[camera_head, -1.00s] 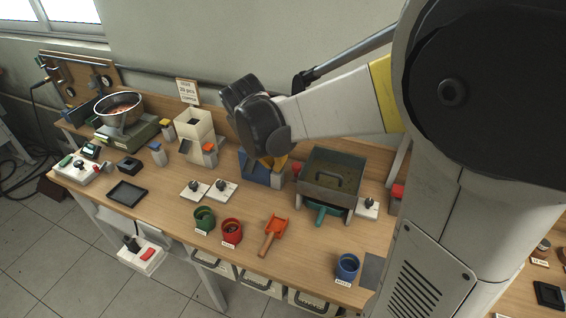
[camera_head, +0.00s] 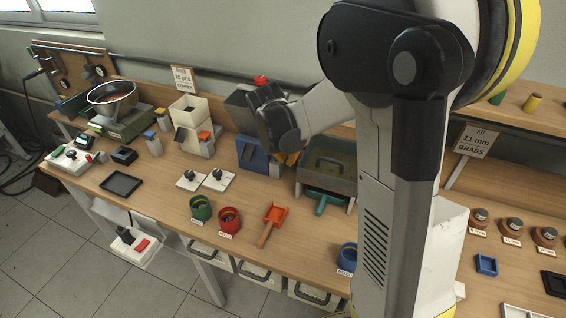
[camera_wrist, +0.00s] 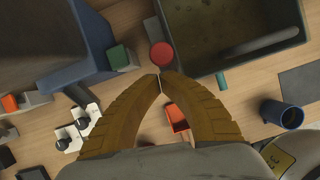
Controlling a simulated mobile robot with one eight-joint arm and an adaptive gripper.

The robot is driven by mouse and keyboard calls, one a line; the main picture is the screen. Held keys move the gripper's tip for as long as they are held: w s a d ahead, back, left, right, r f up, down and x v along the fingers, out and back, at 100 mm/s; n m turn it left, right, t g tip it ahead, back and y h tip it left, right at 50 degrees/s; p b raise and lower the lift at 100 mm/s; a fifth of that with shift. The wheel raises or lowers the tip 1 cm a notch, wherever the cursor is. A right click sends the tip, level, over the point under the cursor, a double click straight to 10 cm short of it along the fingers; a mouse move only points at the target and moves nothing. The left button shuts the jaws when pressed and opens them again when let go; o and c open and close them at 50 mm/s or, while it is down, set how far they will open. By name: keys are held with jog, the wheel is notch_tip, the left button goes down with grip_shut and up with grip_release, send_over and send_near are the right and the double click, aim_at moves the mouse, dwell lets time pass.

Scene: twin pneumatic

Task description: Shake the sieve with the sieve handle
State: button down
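The sieve is a dark open box (camera_head: 340,183) on a stand at the middle right of the bench, partly hidden by my arm. Its grey bar handle (camera_head: 326,160) spans the inside. In the wrist view the sieve (camera_wrist: 228,78) fills the upper right and the handle (camera_wrist: 262,43) shows as a grey bar. My gripper (camera_head: 288,158) is above the gap between the blue hopper and the sieve, left of the handle and apart from it. In the wrist view its brown fingers (camera_wrist: 160,78) meet at the tips, with nothing visible between them.
A blue hopper (camera_head: 247,153) stands close left of the sieve. A red knob (camera_wrist: 162,55) sits between them. A teal handle (camera_head: 322,203) sticks out below the sieve. An orange scoop (camera_head: 271,222), red cup (camera_head: 230,220), green cup (camera_head: 201,209) and blue cup (camera_wrist: 282,113) stand in front.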

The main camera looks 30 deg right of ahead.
jog(key=shift+w+d, duration=0.4)
jog(key=shift+d, duration=0.25)
